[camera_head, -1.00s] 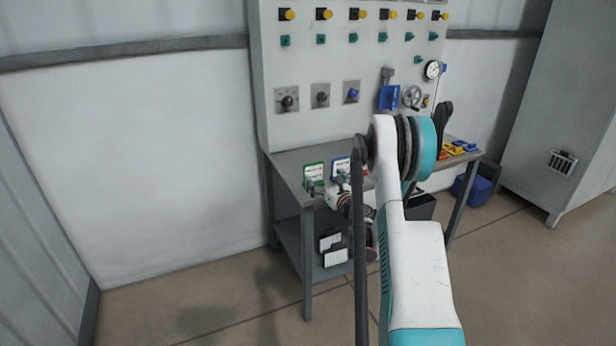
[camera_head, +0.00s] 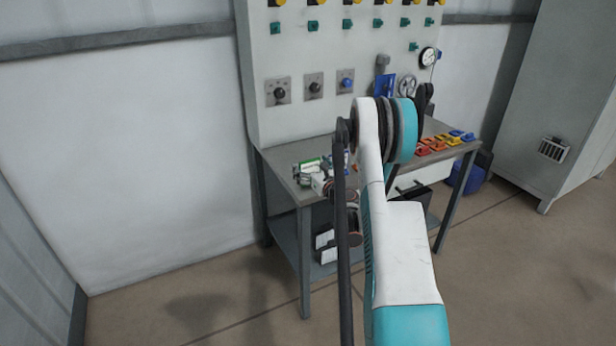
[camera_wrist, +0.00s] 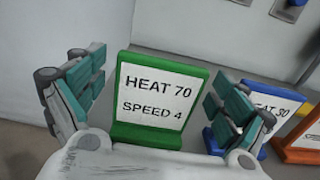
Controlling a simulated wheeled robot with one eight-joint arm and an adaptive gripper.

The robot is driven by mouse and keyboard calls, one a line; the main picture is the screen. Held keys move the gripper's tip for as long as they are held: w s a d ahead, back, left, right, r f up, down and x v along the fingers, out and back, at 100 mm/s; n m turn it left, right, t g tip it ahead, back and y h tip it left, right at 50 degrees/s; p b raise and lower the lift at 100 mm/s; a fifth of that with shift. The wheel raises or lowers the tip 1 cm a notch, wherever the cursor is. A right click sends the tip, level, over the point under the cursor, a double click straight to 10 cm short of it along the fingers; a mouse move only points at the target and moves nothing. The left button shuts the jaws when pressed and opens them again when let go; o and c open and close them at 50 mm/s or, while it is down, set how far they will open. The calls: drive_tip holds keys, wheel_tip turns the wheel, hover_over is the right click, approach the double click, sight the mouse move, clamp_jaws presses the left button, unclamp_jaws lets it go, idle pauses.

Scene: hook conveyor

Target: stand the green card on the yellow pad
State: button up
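The green card (camera_wrist: 160,100) is a green-framed board reading "HEAT 70 SPEED 4". It stands upright, centred in the wrist view. My gripper (camera_wrist: 160,95) is open, with one finger on each side of the card; small gaps show at both edges. In the head view the green card (camera_head: 311,162) is at the left end of the bench, partly hidden by my gripper (camera_head: 318,178). The yellow pad (camera_head: 450,139) appears small among coloured pads at the bench's right end.
A blue card (camera_wrist: 272,103) stands just right of the right finger, with an orange card (camera_wrist: 300,143) beyond it. The grey bench (camera_head: 290,155) backs onto a control panel (camera_head: 300,50) with knobs and switches. My arm hides the bench's middle.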

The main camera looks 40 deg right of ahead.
drive_tip(key=c, duration=1.1)
drive_tip(key=shift+r, duration=0.1)
